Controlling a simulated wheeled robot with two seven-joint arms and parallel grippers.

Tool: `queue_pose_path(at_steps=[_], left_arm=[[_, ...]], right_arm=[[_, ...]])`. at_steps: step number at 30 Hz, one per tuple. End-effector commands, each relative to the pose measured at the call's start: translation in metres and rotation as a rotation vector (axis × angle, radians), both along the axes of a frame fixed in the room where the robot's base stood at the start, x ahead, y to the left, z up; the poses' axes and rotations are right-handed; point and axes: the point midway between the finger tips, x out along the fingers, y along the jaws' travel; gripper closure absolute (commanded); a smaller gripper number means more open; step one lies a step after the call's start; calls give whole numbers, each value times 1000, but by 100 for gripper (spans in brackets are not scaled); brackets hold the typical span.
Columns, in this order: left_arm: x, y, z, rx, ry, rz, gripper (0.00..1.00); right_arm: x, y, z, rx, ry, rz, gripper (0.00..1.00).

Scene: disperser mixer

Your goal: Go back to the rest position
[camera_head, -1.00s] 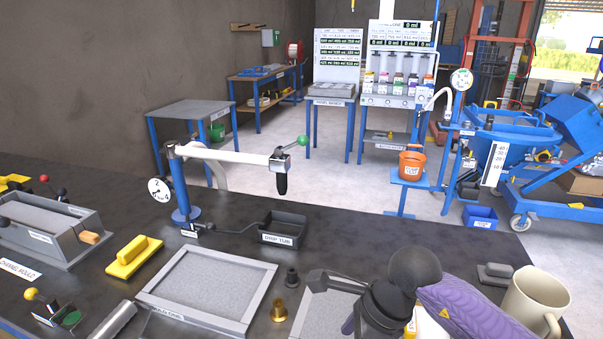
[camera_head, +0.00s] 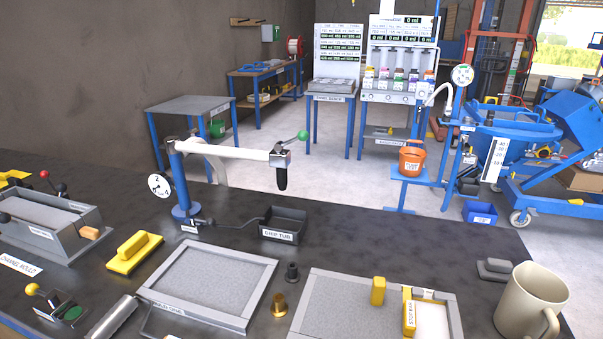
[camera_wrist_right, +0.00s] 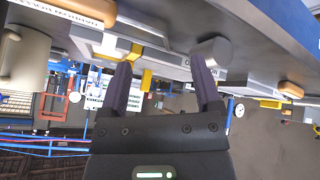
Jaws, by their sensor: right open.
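In the right wrist view my right gripper (camera_wrist_right: 164,82) shows two dark fingers spread apart with nothing between them. That view is tilted, with the bench along its top. No gripper or arm of mine shows in the head view. My left gripper is in neither current view.
The dark bench holds a beige mug (camera_head: 531,302), a framed panel (camera_head: 213,283), another tray with yellow blocks (camera_head: 340,303), a yellow float (camera_head: 133,252) and a drip tub (camera_head: 284,224). A white-armed stand (camera_head: 182,190) rises at the back. An orange bucket (camera_head: 412,160) stands beyond the bench.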

Motion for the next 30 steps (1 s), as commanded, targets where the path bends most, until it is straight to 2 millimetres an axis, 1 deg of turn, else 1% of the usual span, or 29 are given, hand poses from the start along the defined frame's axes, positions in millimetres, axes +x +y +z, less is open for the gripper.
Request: queue_pose_path(at_steps=[1, 2, 3, 5, 6, 8, 9, 11, 12, 14, 15, 17, 18, 20, 21, 23, 24, 27, 30], left_arm=[[0, 0, 0, 0, -1, 0, 41], [1, 0, 0, 0, -1, 0, 41], [1, 0, 0, 0, -2, 0, 41], [2, 0, 0, 0, -3, 0, 41], [3, 0, 0, 0, -5, 0, 41], [3, 0, 0, 0, -6, 0, 41], [4, 0, 0, 0, -6, 0, 41], [4, 0, 0, 0, -6, 0, 41], [4, 0, 0, -1, -7, 0, 41], [5, 0, 0, -1, -8, 0, 41], [5, 0, 0, -1, -8, 0, 41], [5, 0, 0, -1, -8, 0, 41], [5, 0, 0, -1, -8, 0, 41], [4, 0, 0, -1, -7, 0, 41], [4, 0, 0, -1, -7, 0, 41], [4, 0, 0, -1, -7, 0, 41], [4, 0, 0, -1, -7, 0, 41], [4, -1, 0, 0, -6, 0, 41], [3, -1, 0, -1, -5, 0, 41]], right_arm=[[-22, 1, -9, 46, 100, -34, 18], [-35, 2, -14, 74, 164, -56, 18], [-53, 4, -19, 110, 247, -80, 18], [-80, 7, -24, 157, 368, -114, 18], [-85, 8, -35, 167, 405, -122, 18], [-81, 8, -58, 159, 413, -118, 18], [-80, 8, -73, 156, 420, -116, 18], [-81, 8, -96, 152, 434, -114, 18], [-82, 8, -112, 150, 442, -113, 18], [-87, 8, -136, 145, 457, -110, 18], [-91, 7, -153, 143, 465, -108, 18], [-101, 6, -180, 137, 484, -105, 18], [-110, 4, -199, 132, 497, -103, 18], [-129, 0, -228, 126, 519, -100, 18], [-145, -3, -247, 120, 535, -98, 18], [-171, -10, -271, 111, 558, -94, 18], [-189, -14, -284, 105, 571, -92, 18], [-224, -24, -300, 95, 595, -86, 18], [-244, -29, -306, 90, 606, -84, 18]])
